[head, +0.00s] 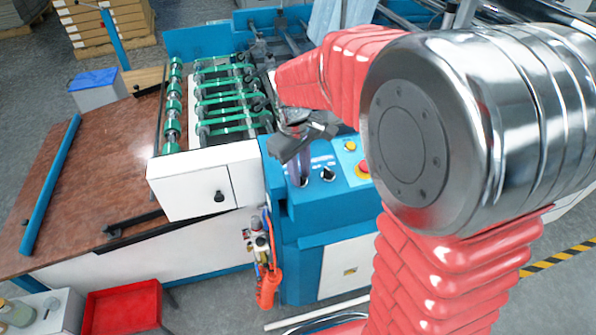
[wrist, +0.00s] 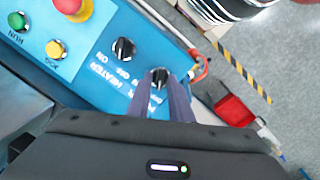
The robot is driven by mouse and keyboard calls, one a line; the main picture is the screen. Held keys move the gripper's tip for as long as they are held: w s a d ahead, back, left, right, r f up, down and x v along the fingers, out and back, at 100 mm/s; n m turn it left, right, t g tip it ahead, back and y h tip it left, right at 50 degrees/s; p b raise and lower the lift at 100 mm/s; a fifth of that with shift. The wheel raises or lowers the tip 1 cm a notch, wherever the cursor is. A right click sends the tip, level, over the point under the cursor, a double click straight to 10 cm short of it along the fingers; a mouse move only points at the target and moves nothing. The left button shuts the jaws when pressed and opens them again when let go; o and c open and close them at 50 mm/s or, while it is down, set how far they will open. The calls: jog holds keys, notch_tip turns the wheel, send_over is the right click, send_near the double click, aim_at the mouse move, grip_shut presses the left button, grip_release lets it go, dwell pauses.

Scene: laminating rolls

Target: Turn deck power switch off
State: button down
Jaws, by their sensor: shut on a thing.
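The deck power switch (wrist: 160,75) is a small black rotary knob on the blue control panel (wrist: 100,25), at its edge in the wrist view. My gripper (wrist: 172,98) reaches over the panel with its two dark fingers close together, their tips shut on this knob. The fingers partly cover the white lettering beside it, and the knob's exact pointing direction is hard to tell. In the head view my gripper (head: 302,172) comes down on the left end of the panel top, and its fingers hide the knob.
A second black knob (wrist: 123,48), near the HEATER lettering, sits close beside. A red emergency button (wrist: 72,8), a yellow button (wrist: 55,48) and a green button (wrist: 17,20) lie farther along the panel. Green rollers (head: 225,100) stand behind, left of my arm.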

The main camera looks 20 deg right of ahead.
jog(key=c, duration=1.9)
grip_release()
jog(key=shift+o, duration=0.2)
notch_tip(320, 180, up, 14)
jog(key=a, duration=0.1)
jog(key=shift+s+a+f, duration=0.15)
jog(key=shift+s+a, duration=0.05)
jog(key=shift+s, duration=0.15)
jog(key=s+f+m+t, duration=0.2)
jog(key=s+m, duration=0.1)
jog(key=s, duration=0.6)
jog(key=s+d+f+m+t+y, duration=0.1)
jog(key=s+m+t, duration=0.2)
jog(key=s, duration=0.6)
jog(key=shift+s+f, duration=0.25)
jog(key=shift+f, duration=0.1)
